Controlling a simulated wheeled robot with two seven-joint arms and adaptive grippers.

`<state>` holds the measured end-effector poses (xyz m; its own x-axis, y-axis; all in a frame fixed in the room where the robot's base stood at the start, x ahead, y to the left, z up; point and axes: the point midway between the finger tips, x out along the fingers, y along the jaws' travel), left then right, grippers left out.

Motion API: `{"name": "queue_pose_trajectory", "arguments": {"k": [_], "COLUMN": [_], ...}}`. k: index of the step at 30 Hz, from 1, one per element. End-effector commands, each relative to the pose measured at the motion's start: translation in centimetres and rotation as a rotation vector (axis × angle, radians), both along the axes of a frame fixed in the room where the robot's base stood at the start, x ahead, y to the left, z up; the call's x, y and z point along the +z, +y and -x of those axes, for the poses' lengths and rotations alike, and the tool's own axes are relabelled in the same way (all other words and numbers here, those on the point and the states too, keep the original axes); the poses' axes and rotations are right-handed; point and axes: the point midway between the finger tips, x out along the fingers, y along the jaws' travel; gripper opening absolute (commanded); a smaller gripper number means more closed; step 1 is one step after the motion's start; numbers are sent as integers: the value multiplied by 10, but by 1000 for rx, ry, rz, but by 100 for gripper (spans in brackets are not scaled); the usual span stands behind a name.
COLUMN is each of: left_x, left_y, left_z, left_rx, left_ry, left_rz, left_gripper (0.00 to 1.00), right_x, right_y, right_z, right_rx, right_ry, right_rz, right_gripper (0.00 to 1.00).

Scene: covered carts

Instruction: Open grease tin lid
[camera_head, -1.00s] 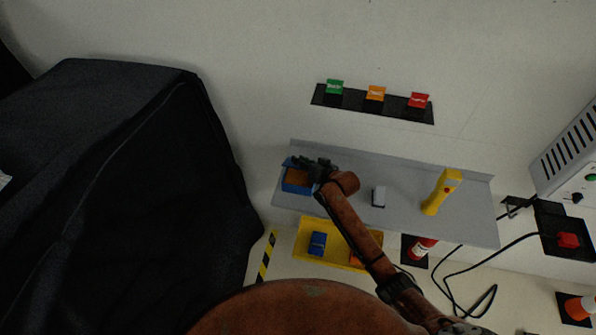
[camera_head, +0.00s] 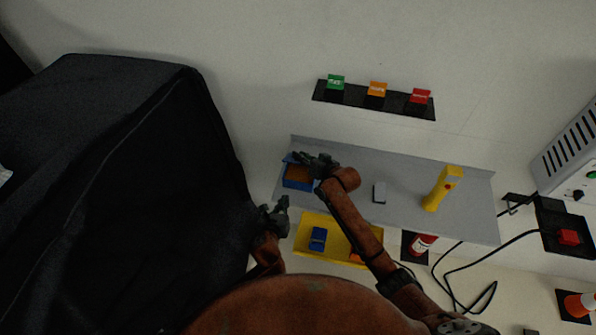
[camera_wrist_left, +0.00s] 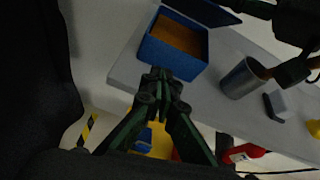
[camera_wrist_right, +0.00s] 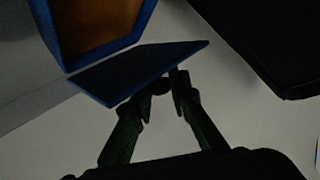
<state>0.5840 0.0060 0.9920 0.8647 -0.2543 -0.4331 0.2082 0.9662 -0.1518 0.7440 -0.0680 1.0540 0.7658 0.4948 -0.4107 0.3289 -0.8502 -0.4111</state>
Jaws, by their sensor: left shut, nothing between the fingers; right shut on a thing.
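The grease tin (camera_head: 298,183) is a blue box with brown grease showing inside. It stands at the left end of the grey shelf. Its blue lid (camera_wrist_right: 140,70) is swung open, away from the grease, in the right wrist view; part of it also shows in the left wrist view (camera_wrist_left: 203,12). My right gripper (camera_head: 303,159) is shut on the lid's edge above the back of the tin; its fingertips meet the lid in the right wrist view (camera_wrist_right: 172,80). My left gripper (camera_head: 283,203) is shut and empty, in front of the tin, its tips near the tin's front wall (camera_wrist_left: 158,78).
The grey shelf (camera_head: 440,228) also holds a yellow tool (camera_head: 441,190), a grey block (camera_head: 380,193) and a metal cup (camera_wrist_left: 243,78). A yellow tray (camera_head: 305,243) sits below. A black covered cart (camera_head: 130,180) stands close on the left.

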Motion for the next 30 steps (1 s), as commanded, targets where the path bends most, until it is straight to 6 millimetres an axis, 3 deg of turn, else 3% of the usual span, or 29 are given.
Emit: {"name": "queue_pose_trajectory", "arguments": {"k": [1, 3, 7, 11, 25, 30], "left_x": [17, 32, 44, 40, 8, 31], "left_y": [-8, -16, -24, -29, -53, -57], "left_z": [1, 3, 3, -9, -85, -98], "left_rx": [-33, -67, -95, -97, -95, -96], "left_ry": [-41, -80, -116, -118, -114, -118], "left_rz": [-40, -85, -127, -131, -128, -125], "left_gripper": [0, 0, 0, 0, 0, 0], "right_x": [1, 1, 1, 1, 1, 1], "right_y": [-1, -1, -1, -1, -1, -1], "right_z": [-1, -1, -1, -1, -1, -1], "right_rx": [-2, -2, -2, -2, -2, -1], "right_ry": [-3, -3, -3, -3, -3, -2], "right_rz": [0, 0, 0, 0, 0, 1], "right_gripper": [0, 0, 0, 0, 0, 0]}}
